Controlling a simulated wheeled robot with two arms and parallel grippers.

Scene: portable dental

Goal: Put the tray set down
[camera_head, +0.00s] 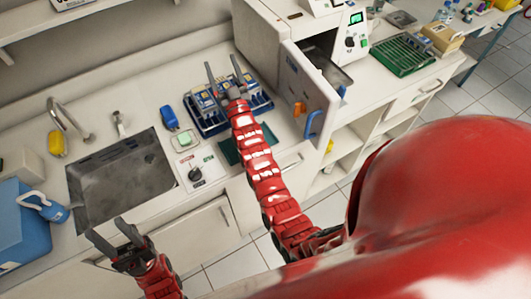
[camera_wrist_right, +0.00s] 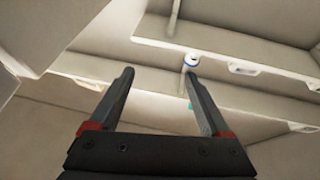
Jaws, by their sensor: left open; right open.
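A blue rack (camera_head: 208,126) holding several blue-and-white packs (camera_head: 205,100) stands on the counter against the back wall and looks like the tray set. My right gripper (camera_head: 222,66) is open and empty. In the head view it overlaps the rack's middle and hides part of it; I cannot tell whether it touches. In the right wrist view its two fingers (camera_wrist_right: 158,85) are apart with nothing between them, facing wall shelves. My left gripper (camera_head: 105,227) is open and empty, low in front of the sink, away from the rack.
A steel sink (camera_head: 125,180) is at left, beside a blue box (camera_head: 22,235). A green rack (camera_head: 402,54) is farther right.

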